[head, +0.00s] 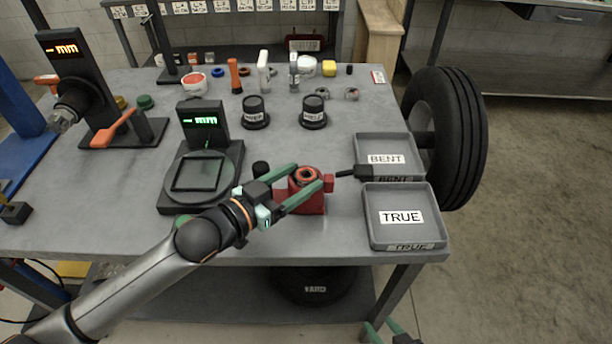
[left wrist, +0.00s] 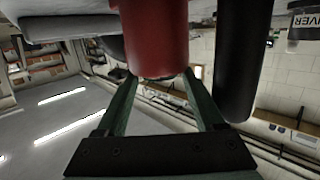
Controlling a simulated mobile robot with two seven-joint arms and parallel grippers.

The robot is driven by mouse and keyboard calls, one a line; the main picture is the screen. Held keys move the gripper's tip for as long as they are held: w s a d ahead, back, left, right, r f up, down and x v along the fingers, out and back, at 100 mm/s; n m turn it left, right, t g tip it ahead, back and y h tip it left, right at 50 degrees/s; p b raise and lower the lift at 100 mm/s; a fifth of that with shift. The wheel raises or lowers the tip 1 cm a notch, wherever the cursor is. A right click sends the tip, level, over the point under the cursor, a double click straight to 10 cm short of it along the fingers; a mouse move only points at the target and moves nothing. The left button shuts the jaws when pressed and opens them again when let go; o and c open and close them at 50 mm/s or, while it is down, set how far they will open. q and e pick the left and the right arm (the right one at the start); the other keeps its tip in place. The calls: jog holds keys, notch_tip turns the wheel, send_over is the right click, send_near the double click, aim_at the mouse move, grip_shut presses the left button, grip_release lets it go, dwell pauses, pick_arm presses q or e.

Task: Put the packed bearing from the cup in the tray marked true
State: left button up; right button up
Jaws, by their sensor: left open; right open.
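An orange-red bearing (head: 306,174) with a dark centre sits in the top of the red cup (head: 311,204) near the table's front edge. My left gripper (head: 304,178) is open, with one green finger on each side of the cup's upper part. I cannot tell whether the fingers touch it. In the left wrist view the red cup (left wrist: 158,40) stands between the fingers, and the bearing is hidden. The tray marked TRUE (head: 385,236) is empty, to the right of the cup. My right gripper (head: 383,329) is low at the bottom edge, open, below the table.
The empty BENT tray (head: 384,143) lies behind the TRUE tray. A black handle (head: 355,172) reaches from the cup towards it. A gauge stand (head: 200,185) stands left. Two black labelled cups (head: 255,113) and several small tools stand behind. A tyre (head: 450,135) is at the right edge.

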pick_arm(q)
grip_shut()
dwell(0.5)
jog(key=shift+r, duration=0.1)
pick_arm(e)
jog(key=shift+s+r, duration=0.1)
jog(key=shift+r, duration=0.05)
